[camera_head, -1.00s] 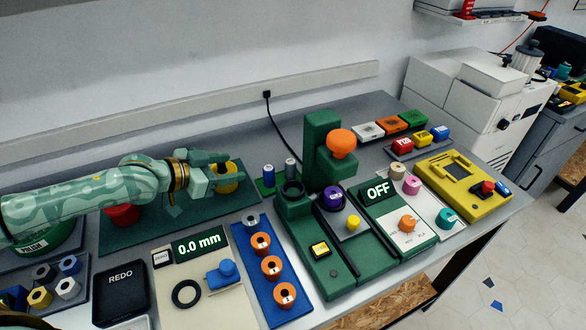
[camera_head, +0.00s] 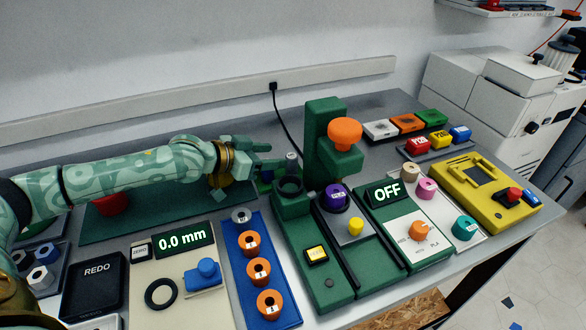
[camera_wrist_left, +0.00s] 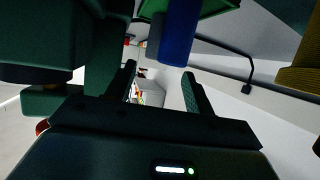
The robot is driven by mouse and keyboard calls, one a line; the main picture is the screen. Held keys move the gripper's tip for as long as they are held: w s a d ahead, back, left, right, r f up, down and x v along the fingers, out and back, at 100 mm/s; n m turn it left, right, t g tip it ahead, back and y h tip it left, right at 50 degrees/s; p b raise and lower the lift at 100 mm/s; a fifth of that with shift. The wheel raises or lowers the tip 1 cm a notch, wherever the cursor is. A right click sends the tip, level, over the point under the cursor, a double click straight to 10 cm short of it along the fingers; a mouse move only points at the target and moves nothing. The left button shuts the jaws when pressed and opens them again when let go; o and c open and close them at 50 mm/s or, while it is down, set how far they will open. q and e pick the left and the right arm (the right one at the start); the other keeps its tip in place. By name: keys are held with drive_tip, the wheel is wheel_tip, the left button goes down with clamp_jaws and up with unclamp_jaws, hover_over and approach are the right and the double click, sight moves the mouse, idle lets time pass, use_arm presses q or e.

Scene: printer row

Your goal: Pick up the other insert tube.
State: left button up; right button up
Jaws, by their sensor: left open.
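The blue tube is mostly hidden behind my fingers there. In the left wrist view, which looks upside down, the blue tube (camera_wrist_left: 178,40) is large and near, with the grey tube (camera_wrist_left: 154,45) beside it and the green holder (camera_wrist_left: 212,8) above. My left gripper (camera_head: 272,157) is open and empty, its fingers pointing right toward the tubes. I cannot tell whether the blue tube is between the fingers. My right gripper is out of view.
The green press (camera_head: 323,145) with its orange knob stands close to the right of the tubes. A blue strip (camera_head: 255,222) with orange spools lies in front. A ridged yellow cylinder (camera_wrist_left: 300,78) is close by in the left wrist view. The wall is behind.

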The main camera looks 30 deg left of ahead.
sight(290, 156)
use_arm(q)
drive_tip(key=x, duration=0.1)
drive_tip(key=b+x, duration=0.1)
drive_tip(key=x, duration=0.1)
drive_tip(key=b+x, duration=0.1)
drive_tip(key=x, duration=0.1)
drive_tip(key=shift+s+d+f, duration=0.2)
drive_tip(key=shift+s+d, duration=0.05)
drive_tip(key=shift+w+d, duration=0.1)
drive_tip(key=shift+w, duration=0.1)
drive_tip(key=shift+r, duration=0.1)
drive_tip(key=c, duration=1.1)
drive_tip(key=shift+r, duration=0.1)
